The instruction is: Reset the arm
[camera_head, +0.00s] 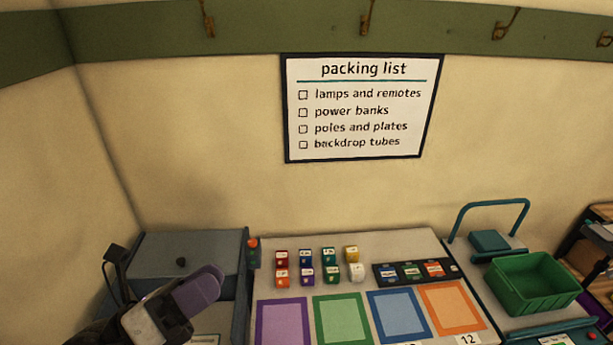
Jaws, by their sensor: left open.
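My left gripper (165,266) is at the lower left, in front of a grey-blue box. One broad purple-grey finger points up and right; a dark part stands apart to its left. The jaws are open and I see nothing between them. Part of my left arm is cut off by the bottom edge. My right gripper is not in view.
A grey-blue box (205,247) stands behind my left gripper. Small coloured blocks (307,256) stand in two rows on the light board, above coloured squares (342,318). A dark strip (389,281) lies beside them. A green bin (535,296) stands right.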

